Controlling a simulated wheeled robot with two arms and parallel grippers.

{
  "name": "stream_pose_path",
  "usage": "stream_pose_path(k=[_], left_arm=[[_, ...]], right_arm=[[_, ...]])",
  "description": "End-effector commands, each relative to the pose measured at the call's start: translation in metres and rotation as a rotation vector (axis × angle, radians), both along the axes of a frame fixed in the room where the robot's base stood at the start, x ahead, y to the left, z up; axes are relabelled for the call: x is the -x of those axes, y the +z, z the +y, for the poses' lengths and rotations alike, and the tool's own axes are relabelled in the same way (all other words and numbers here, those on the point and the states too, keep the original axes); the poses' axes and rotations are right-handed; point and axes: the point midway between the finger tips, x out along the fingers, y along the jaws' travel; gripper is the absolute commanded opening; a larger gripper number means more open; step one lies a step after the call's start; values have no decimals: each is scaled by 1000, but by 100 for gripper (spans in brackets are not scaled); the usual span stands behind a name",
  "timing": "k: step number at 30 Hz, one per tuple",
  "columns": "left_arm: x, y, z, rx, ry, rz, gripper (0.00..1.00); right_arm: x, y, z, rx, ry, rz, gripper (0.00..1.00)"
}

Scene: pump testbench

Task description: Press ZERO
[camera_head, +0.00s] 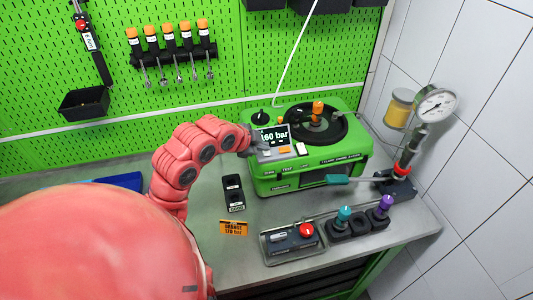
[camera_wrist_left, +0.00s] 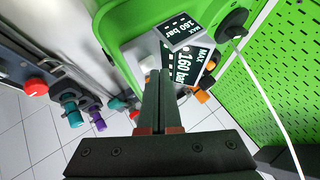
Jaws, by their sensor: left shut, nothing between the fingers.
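The green test unit (camera_head: 345,150) stands on the bench with a dark display (camera_head: 275,135) reading 160 bar. A short row of buttons (camera_head: 284,149) sits below the display; their lettering is too small to tell which is ZERO. My left gripper (camera_head: 262,146) is at the left end of this row, close to the panel. In the left wrist view the gripper's fingers (camera_wrist_left: 158,80) are shut and empty, their tips near the panel's lower edge beside the display (camera_wrist_left: 185,66). I cannot tell whether they touch a button. My right gripper is not in view.
A gauge (camera_head: 435,105) stands on a post at the right.

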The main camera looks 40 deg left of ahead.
Motion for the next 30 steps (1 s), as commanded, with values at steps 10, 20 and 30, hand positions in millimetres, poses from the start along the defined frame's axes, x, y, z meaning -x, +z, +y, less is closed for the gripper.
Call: stream_pose_path(k=[10,20,30], left_arm=[[0,-1,0,0,1,-1,0],[0,-4,0,0,0,-1,0],[0,-8,0,0,1,-1,0]], right_arm=[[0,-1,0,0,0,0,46],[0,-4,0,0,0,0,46],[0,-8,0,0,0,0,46]])
